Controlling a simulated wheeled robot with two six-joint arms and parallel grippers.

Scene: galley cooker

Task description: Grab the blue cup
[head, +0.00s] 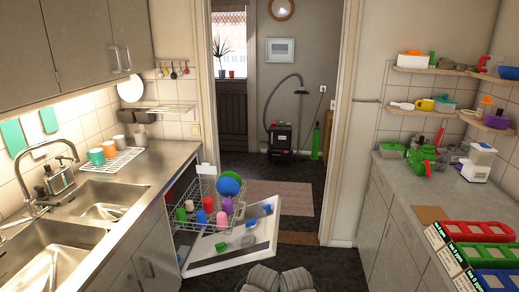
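A dishwasher stands open at the left counter, with its rack (180,190) pulled out above its lowered door (205,264).
The left counter has two sinks (100,199), a tap and a white drying mat with cups (96,156). The right counter holds a green kettle (420,158) and colored trays (480,232). A vacuum cleaner (281,140) stands beyond the doorway. Dark floor is free right of the door.

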